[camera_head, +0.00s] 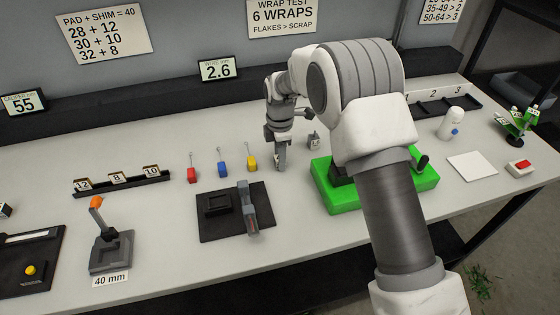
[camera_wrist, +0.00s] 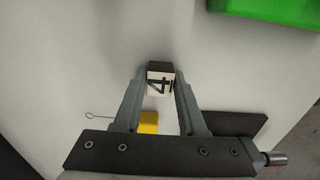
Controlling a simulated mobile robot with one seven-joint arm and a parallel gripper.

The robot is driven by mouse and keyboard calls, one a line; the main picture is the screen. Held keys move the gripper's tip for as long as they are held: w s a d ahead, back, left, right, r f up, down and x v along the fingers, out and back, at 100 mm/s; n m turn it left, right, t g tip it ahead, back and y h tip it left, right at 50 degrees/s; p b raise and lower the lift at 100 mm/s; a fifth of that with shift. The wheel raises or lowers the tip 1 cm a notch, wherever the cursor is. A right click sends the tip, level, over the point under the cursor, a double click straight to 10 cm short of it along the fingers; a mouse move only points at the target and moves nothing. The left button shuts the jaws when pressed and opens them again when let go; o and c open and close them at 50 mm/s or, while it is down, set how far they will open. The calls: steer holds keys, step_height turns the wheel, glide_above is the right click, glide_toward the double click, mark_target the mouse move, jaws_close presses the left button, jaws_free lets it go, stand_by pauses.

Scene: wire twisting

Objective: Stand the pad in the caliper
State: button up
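My gripper (camera_head: 281,163) is low over the table, behind the black mat. In the wrist view its fingers (camera_wrist: 161,82) are closed on both sides of a small black block with a white face marked 4 (camera_wrist: 159,86), perhaps the pad. The block is not clear in the head view. A black board with a pale bar and yellow knob (camera_head: 31,270) is at the left. A display marked caliper reads 55 (camera_head: 24,103). I cannot tell which device is the caliper.
A green box (camera_head: 328,198) stands to the right of the mat. Red (camera_head: 192,176), blue (camera_head: 222,170) and yellow (camera_head: 252,164) tagged pieces stand left of my gripper. Another small marked block (camera_head: 313,141) is behind it. A 40 mm stand (camera_head: 111,258) is front left.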

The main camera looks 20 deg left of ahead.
jaws_close()
steer(key=shift+r, duration=0.15)
